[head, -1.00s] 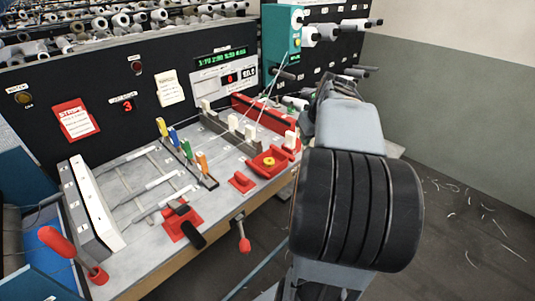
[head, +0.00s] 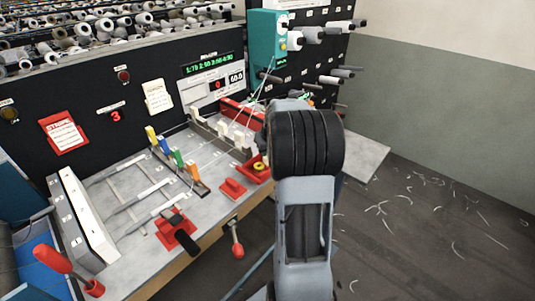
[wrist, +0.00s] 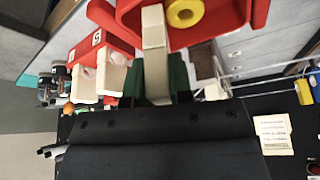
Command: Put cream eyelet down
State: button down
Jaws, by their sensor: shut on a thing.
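My gripper (wrist: 157,78) shows in the wrist view with two dark green fingers shut on an upright cream piece, the cream eyelet (wrist: 154,45). The eyelet's far end reaches up against or in front of a red tray (wrist: 225,32) that holds a yellow ring (wrist: 185,12); I cannot tell whether they touch. In the head view the red tray (head: 249,174) sits at the right end of the bench, and my own arm hides the gripper and the held eyelet.
Other cream blocks (head: 222,128) stand on a grey rail. Coloured levers (head: 177,158), a red block (head: 233,188) and a red-based black handle (head: 176,231) stand on the bench. In the wrist view, white blocks in a red holder (wrist: 110,48) are close to the left.

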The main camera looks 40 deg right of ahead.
jog(key=shift+f, duration=1.1)
jog(key=shift+f, duration=0.1)
jog(key=c, duration=1)
grip_release()
